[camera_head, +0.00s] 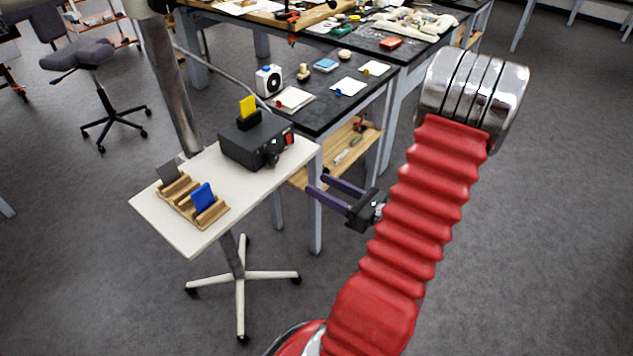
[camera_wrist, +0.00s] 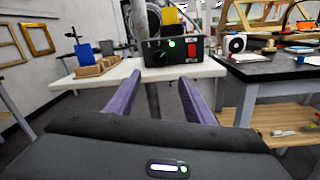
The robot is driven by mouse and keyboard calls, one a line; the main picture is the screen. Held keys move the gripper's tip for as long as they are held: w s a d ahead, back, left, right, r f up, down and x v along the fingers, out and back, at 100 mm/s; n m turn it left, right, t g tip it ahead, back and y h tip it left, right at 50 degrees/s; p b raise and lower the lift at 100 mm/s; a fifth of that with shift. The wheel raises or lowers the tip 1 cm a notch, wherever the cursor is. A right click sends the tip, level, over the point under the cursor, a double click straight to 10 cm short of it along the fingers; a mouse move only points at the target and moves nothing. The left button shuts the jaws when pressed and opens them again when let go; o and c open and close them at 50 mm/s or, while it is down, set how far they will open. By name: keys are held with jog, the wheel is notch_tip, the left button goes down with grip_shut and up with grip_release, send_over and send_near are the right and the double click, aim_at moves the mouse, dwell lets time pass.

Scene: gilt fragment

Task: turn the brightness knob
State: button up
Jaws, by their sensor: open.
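A black control box (camera_head: 250,143) stands on a small white stand table (camera_head: 158,213), with a yellow plate (camera_head: 248,106) upright in its top. Its front carries a red switch (camera_head: 288,140) and a small dark knob (camera_head: 275,155). In the wrist view the box (camera_wrist: 150,50) faces me, with a lit green spot and the red switch (camera_wrist: 193,50); the knob (camera_wrist: 158,57) is hard to make out there. My gripper (camera_head: 317,183) is open and empty, its purple fingers pointing at the box front from a gap away. In the wrist view the fingertips (camera_wrist: 160,78) are below the box.
A wooden rack (camera_head: 180,200) on the stand table's left holds a blue plate (camera_head: 203,197) and a grey plate (camera_head: 168,171). A dark workbench (camera_head: 322,114) with tools, papers and a white fan-like device (camera_head: 269,80) stands behind, close to my gripper's far side. The floor in front is clear.

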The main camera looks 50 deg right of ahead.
aim_at(275, 161)
jog(key=shift+w+a+r+n+h, duration=0.2)
jog(key=shift+w+a+n+h, duration=0.1)
jog(key=shift+n, duration=0.3)
jog(key=shift+w+a+r+n+h, duration=0.15)
jog(key=shift+w+a+n+h, duration=0.1)
jog(key=shift+n, duration=0.35)
jog(key=shift+w+a, duration=0.1)
jog(key=shift+w, duration=6.8)
jog(key=c, duration=1)
